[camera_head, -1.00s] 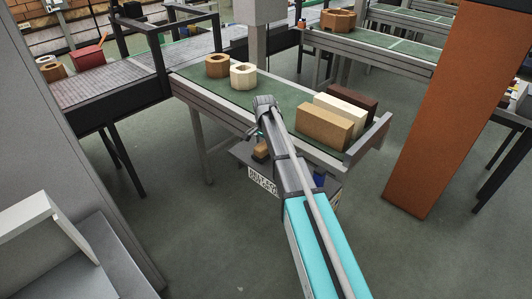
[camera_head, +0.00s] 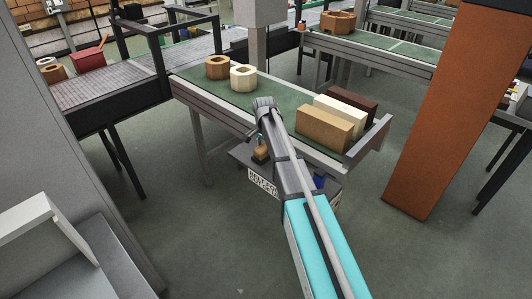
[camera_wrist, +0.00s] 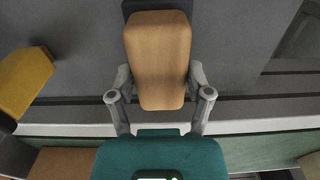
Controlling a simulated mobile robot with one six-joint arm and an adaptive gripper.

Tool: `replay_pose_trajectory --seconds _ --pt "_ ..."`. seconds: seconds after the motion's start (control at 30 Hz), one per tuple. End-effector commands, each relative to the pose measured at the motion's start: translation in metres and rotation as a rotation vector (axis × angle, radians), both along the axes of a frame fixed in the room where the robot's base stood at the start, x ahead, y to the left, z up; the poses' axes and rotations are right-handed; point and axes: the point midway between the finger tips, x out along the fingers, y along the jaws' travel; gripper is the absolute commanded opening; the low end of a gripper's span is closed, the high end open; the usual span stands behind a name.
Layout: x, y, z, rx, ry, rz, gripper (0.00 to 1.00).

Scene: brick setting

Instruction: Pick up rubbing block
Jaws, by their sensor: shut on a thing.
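The rubbing block, a tan rounded block (camera_wrist: 158,60) with a dark part at its far end, lies between the two fingers of my gripper (camera_wrist: 160,92) in the wrist view. The fingers are shut on its sides. In the head view the block (camera_head: 261,153) is small and sits below my gripper (camera_head: 259,140), over a grey surface beside the green-topped table. I cannot tell whether its underside still touches that surface.
The green-topped table (camera_head: 215,92) carries a tan octagonal ring (camera_head: 217,72), a cream one (camera_head: 243,84) and brown, cream and tan blocks (camera_head: 324,129). An orange column (camera_head: 440,120) stands right. A yellow object (camera_wrist: 24,82) is left in the wrist view. Floor is open in front.

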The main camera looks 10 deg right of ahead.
Motion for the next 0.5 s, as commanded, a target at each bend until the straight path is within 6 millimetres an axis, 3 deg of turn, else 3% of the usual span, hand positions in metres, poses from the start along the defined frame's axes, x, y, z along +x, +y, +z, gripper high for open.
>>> replay_pose_trajectory --seconds 0.5 --pt "0.0001 0.0001 0.0073 0.0 0.0 0.0 0.04"
